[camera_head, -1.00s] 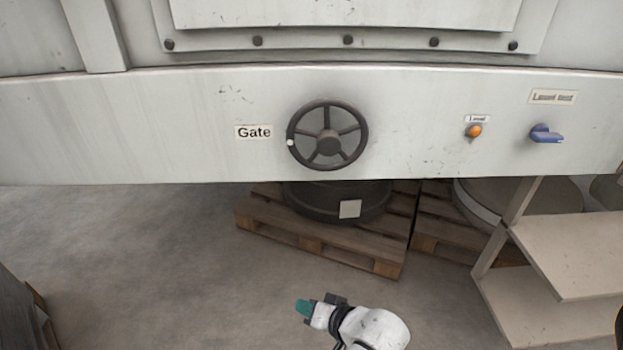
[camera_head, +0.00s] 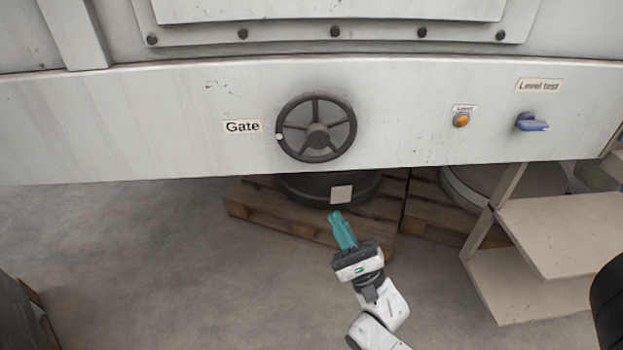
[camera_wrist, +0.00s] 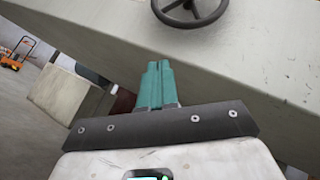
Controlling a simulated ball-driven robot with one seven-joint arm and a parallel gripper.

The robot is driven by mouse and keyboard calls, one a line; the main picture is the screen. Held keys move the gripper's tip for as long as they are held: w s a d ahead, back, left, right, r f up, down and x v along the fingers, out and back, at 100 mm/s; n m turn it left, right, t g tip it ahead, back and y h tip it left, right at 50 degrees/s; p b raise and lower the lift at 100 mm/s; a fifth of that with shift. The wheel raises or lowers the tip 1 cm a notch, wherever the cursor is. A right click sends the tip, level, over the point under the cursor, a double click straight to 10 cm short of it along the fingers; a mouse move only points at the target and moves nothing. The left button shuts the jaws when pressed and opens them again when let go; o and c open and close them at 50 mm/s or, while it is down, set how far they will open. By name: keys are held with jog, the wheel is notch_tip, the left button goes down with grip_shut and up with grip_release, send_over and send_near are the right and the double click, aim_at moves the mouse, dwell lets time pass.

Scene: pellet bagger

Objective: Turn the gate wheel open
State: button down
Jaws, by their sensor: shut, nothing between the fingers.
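The gate wheel (camera_head: 316,127) is a dark, spoked handwheel on the pale front panel, right of the "Gate" label (camera_head: 242,126). A small white mark (camera_head: 279,136) sits on the left of its rim. The wheel also shows in the wrist view (camera_wrist: 190,10), cut off by the top edge. My gripper (camera_head: 336,215) has teal fingers, shut together and empty. In the head view it appears below the wheel and the panel, apart from both. In the wrist view the fingers (camera_wrist: 155,66) point toward the panel, below and left of the wheel.
An orange lamp (camera_head: 461,120) and a blue "Level test" handle (camera_head: 532,122) are on the panel's right. A dark drum (camera_head: 310,188) stands on a wooden pallet (camera_head: 290,222) underneath. A pale shelf unit (camera_head: 560,235) stands at right.

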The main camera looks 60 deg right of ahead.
jog(key=p+x, duration=0.1)
jog(key=x, duration=0.8)
jog(key=shift+w+r, duration=0.2)
jog(key=shift+r, duration=0.2)
jog(key=shift+w+a+r, duration=0.15)
jog(key=shift+a+r, duration=0.1)
jog(key=shift+r, duration=0.3)
jog(key=shift+w+a+r, duration=0.2)
jog(key=shift+r, duration=0.35)
jog(key=shift+w+a+r+p, duration=0.3)
jog(key=shift+a+r+p, duration=0.05)
jog(key=shift+r, duration=0.2)
